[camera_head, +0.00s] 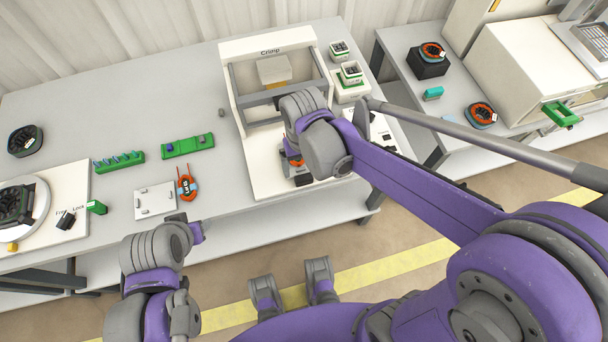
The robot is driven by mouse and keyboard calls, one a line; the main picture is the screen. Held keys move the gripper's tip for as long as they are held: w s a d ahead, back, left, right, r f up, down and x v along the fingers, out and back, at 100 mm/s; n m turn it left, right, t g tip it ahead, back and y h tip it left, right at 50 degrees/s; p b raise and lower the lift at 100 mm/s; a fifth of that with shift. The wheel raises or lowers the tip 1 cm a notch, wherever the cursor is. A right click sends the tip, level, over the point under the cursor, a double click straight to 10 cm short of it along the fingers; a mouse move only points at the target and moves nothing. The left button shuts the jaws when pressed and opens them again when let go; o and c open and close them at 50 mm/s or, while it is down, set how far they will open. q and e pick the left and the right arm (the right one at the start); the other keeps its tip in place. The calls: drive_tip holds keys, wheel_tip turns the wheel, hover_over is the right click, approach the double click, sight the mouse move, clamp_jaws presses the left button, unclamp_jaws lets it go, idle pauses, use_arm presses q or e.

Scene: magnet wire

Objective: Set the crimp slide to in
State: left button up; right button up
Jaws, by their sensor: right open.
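The crimp station (253,165) is a white base with a grey frame and a panel marked "Crimp" at the middle of the table. A beige block (273,71) sits inside its frame. My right arm reaches over the station's front from the right. My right gripper (290,160) is low over the base, open, and largely hidden by its own wrist. An orange-and-dark coil part (293,160) shows beside it. The crimp slide cannot be made out clearly; the wrist covers that area. My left gripper (195,231) is near the table's front edge, its jaws unclear.
A turntable fixture (38,205) stands at far left. A side table (395,75) holds more coils.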

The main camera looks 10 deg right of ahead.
sight(304, 177)
wheel_tip(304, 177, down, 6)
drive_tip(key=shift+r+b, duration=0.1)
drive_tip(key=shift+b, duration=0.3)
clamp_jaws()
idle(0.3)
